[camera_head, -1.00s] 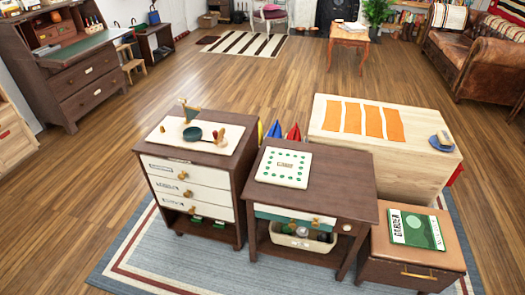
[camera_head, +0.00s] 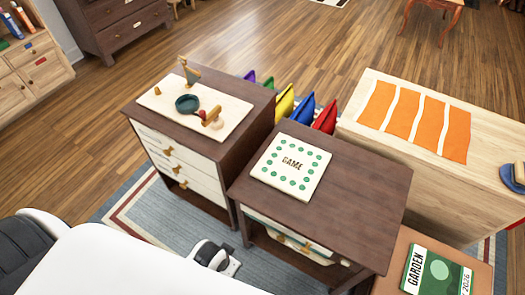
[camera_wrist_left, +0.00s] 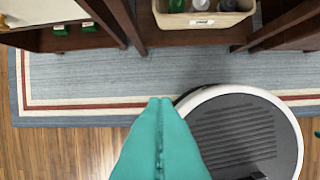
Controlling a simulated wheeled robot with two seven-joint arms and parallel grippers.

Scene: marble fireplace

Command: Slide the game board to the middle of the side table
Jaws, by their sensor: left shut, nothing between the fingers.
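The game board (camera_head: 291,167) is a cream square with green dots around its edge and the word GAME in the middle. It lies flat on the dark brown side table (camera_head: 362,198), towards the left back part of the top, with more bare wood to its right. My left gripper (camera_wrist_left: 160,100) shows in the left wrist view as teal fingers, shut and empty, above the rug and in front of the furniture. It is apart from the board, which is not in the wrist view.
A drawer cabinet (camera_head: 218,142) with small objects on top stands left of the table. A pale wooden chest (camera_head: 499,181) with orange strips stands behind right. A green garden book (camera_head: 437,272) lies on a brown seat at front right. A bin (camera_wrist_left: 205,19) sits under the table.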

